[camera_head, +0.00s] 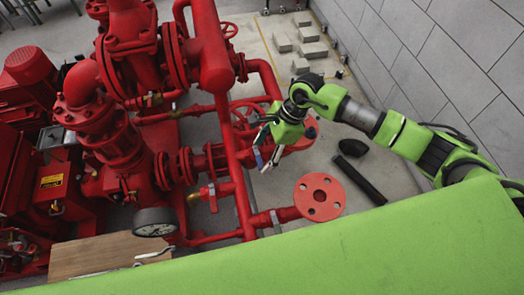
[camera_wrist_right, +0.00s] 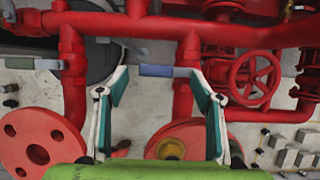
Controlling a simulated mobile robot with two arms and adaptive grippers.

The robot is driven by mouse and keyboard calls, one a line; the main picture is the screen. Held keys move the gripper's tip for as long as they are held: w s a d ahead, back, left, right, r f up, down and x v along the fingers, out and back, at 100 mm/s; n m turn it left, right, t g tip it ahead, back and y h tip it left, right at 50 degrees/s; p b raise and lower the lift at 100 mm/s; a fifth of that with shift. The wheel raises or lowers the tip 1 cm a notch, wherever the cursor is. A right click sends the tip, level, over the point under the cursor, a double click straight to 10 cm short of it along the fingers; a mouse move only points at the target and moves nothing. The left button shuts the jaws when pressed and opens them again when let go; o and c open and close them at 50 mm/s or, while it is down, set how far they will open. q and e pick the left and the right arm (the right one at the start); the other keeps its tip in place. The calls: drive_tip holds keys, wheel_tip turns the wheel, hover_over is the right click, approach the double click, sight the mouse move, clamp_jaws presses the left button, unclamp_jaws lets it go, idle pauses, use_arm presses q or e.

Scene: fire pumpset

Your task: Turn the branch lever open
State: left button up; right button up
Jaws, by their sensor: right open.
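The branch lever, a short blue-grey handle (camera_wrist_right: 156,71), shows in the right wrist view beside a thin red vertical branch pipe (camera_wrist_right: 183,98). In the head view its blue part (camera_head: 258,157) shows just left of my right gripper. My right gripper (camera_wrist_right: 160,88) is open, with one finger on each side of the lever in the wrist view. I cannot tell whether either finger touches it. In the head view the right gripper (camera_head: 265,152) comes in from the right, near the red pipes. My left gripper is not in view.
A red handwheel (camera_wrist_right: 252,77) is right of the fingers in the wrist view. A red flange (camera_head: 320,197) juts out below the gripper in the head view. A black tube (camera_head: 360,180) lies on the floor. Grey blocks (camera_head: 310,48) stand near the wall.

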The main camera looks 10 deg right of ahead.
drive_tip(key=shift+a+f, duration=0.25)
drive_tip(key=shift+f, duration=0.4)
